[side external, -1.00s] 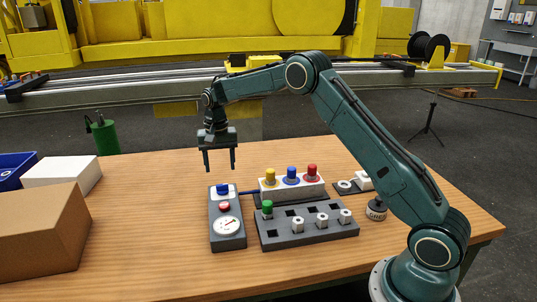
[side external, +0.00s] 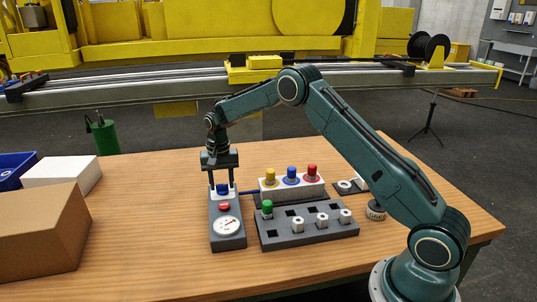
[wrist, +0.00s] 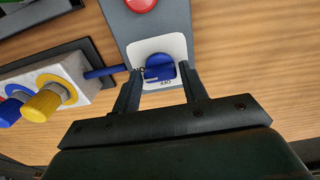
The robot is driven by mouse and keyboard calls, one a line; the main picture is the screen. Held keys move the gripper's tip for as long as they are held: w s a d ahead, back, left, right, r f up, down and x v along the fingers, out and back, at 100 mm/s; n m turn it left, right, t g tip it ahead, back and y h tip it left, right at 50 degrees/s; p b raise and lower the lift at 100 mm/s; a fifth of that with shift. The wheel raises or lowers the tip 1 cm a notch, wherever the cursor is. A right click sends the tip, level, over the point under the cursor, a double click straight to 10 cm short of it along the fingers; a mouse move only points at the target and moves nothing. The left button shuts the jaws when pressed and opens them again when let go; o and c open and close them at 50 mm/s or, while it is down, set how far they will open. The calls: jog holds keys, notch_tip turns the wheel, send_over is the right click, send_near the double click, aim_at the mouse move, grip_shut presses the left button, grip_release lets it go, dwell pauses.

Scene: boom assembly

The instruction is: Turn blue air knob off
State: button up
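The blue air knob (side external: 222,189) sits on a white plate at the far end of a grey control box (side external: 228,243). In the wrist view the blue knob (wrist: 159,67) lies between the ends of my two fingers, with lettering on the plate partly visible beside it. My gripper (side external: 221,190) points straight down over the knob. Its fingers (wrist: 158,75) are apart, one on each side of the knob. I cannot tell whether either finger touches it.
The box also carries a red button (side external: 224,207) and a white gauge (side external: 227,226). To its right stand a white block with yellow, blue and red knobs (side external: 291,176) and a grey socket tray (side external: 300,238). Cardboard (side external: 40,240) and white boxes (side external: 62,174) stand left.

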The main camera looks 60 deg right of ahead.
jog(key=c, duration=0.6)
jog(key=shift+o, duration=0.2)
jog(key=shift+n, duration=0.3)
jog(key=n, duration=1.7)
jog(key=shift+r+n, duration=0.1)
jog(key=shift+n, duration=0.2)
